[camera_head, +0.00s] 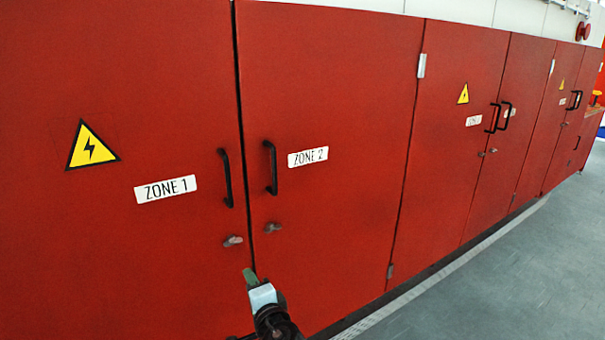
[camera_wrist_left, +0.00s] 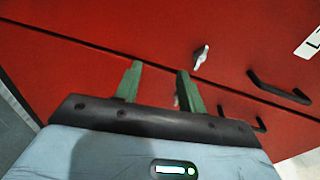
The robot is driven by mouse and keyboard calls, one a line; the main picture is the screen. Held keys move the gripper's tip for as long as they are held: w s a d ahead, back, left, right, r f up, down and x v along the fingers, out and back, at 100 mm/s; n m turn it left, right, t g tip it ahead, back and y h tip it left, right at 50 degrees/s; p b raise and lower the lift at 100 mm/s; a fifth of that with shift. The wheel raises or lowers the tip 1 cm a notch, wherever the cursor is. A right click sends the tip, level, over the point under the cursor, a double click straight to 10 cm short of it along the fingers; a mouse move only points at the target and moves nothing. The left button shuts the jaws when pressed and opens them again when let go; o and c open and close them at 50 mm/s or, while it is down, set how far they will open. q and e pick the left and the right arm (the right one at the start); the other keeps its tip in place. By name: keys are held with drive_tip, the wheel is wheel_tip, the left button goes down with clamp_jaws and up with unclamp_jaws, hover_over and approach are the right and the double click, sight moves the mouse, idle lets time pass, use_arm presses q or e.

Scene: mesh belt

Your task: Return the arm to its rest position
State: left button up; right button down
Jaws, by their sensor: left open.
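My left gripper (camera_head: 250,276) shows low in the head view, in front of the red cabinet doors and below the door latches. In the left wrist view its two green fingers (camera_wrist_left: 160,70) stand apart with nothing between them. A small metal latch (camera_wrist_left: 200,57) on the red door shows just beyond the right finger; I cannot tell the exact gap. My right gripper is not in view.
The ZONE 1 door (camera_head: 90,240) and ZONE 2 door (camera_head: 340,220) appear closed, with black handles (camera_head: 226,178) (camera_head: 271,167) standing out. More red cabinets (camera_head: 455,180) run off to the right. Grey floor (camera_head: 500,280) at the lower right is clear.

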use_arm(q)
drive_tip(key=s+a+f+n+g+h, duration=0.1)
drive_tip(key=s+f+g+h, duration=0.15)
drive_tip(key=s+f, duration=0.7)
drive_tip(key=s+a+f+n+g+h, duration=0.15)
drive_tip(key=s+f+h, duration=0.35)
drive_tip(key=f, duration=0.7)
drive_tip(key=s+a+f+n+h, duration=0.1)
drive_tip(key=s+a+f+n, duration=0.1)
drive_tip(key=s, duration=0.9)
drive_tip(key=s+a+f+n+h, duration=0.1)
drive_tip(key=s+n, duration=0.4)
drive_tip(key=s, duration=0.6)
drive_tip(key=shift+a+f+g+h, duration=0.3)
drive_tip(key=shift+a+f+h, duration=0.1)
drive_tip(key=shift+a, duration=0.35)
drive_tip(key=shift+a, duration=0.1)
drive_tip(key=shift+c, duration=0.4)
